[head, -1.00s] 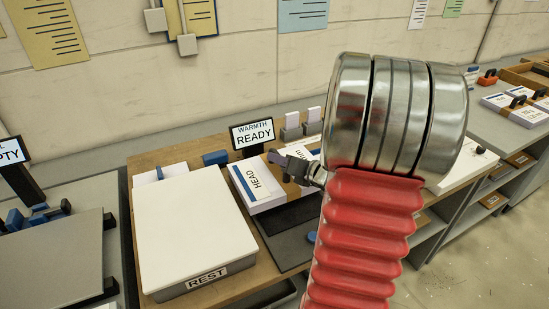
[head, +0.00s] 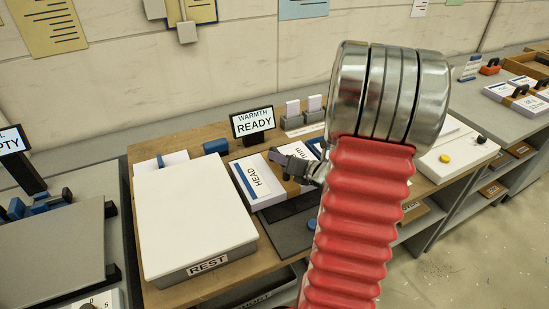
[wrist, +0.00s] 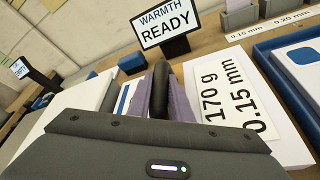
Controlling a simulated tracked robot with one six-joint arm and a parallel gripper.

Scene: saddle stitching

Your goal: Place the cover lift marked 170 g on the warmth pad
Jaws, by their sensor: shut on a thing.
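The cover lift is a white stack (head: 254,192) with a HEAD label and a brown band. In the wrist view its label (wrist: 225,100) reads 170 g and 0.15 mm. My gripper (head: 292,165) is shut on its dark upright handle; the purple finger pads grip that handle in the wrist view (wrist: 160,90). The warmth pad (head: 283,237) is a dark grey plate under and in front of the lift, behind which stands the WARMTH READY sign (head: 254,122). The lift is level over the pad; whether it touches is hidden.
A white-topped block marked REST (head: 192,215) stands close to the left of the lift. A blue block (head: 215,146) and grey holders with white cards (head: 303,118) stand at the back. A white board with a yellow knob (head: 445,157) lies to the right.

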